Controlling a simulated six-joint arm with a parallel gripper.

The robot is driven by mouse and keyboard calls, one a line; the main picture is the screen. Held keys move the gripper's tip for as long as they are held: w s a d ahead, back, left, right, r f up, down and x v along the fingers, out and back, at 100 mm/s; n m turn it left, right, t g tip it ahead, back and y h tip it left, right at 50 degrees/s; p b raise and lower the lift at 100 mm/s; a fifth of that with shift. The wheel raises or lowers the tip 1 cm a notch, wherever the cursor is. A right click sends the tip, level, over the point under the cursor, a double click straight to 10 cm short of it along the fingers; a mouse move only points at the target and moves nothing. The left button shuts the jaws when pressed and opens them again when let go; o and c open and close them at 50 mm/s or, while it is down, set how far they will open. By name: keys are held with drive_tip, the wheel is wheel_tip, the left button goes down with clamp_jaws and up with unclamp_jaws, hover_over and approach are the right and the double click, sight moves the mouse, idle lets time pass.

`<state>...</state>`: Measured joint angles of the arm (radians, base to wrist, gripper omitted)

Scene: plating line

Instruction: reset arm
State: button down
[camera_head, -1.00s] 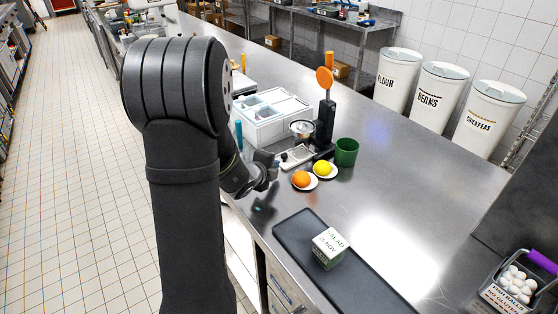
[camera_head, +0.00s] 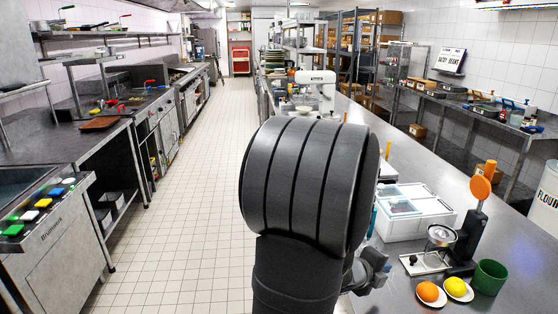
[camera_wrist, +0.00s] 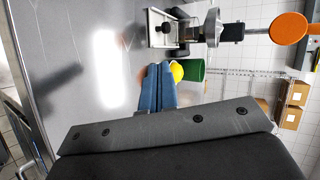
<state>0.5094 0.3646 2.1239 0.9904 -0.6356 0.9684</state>
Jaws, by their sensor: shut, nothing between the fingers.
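My gripper (camera_head: 378,272) shows at the right of the head view, at the end of my dark arm, whose thick joint hides much of it. It is over the near edge of the steel counter, left of the orange. In the wrist view its bluish fingers (camera_wrist: 157,88) are together with nothing held between them.
On the counter (camera_head: 520,262) stand an orange (camera_head: 428,291) and a lemon (camera_head: 455,286) on small white plates, a green cup (camera_head: 489,277), a black stand with an orange disc (camera_head: 480,187) and a white compartment box (camera_head: 412,213). A tiled aisle (camera_head: 190,190) lies left.

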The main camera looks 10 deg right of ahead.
sight(412, 260)
drive_tip(key=x, duration=1.2)
drive_tip(key=shift+w+d+r, duration=0.15)
drive_tip(key=shift+w+d, duration=0.05)
drive_tip(key=shift+d, duration=0.3)
drive_tip(key=shift+w+d, duration=0.25)
drive_tip(key=shift+d, duration=0.3)
drive_tip(key=shift+a, duration=0.15)
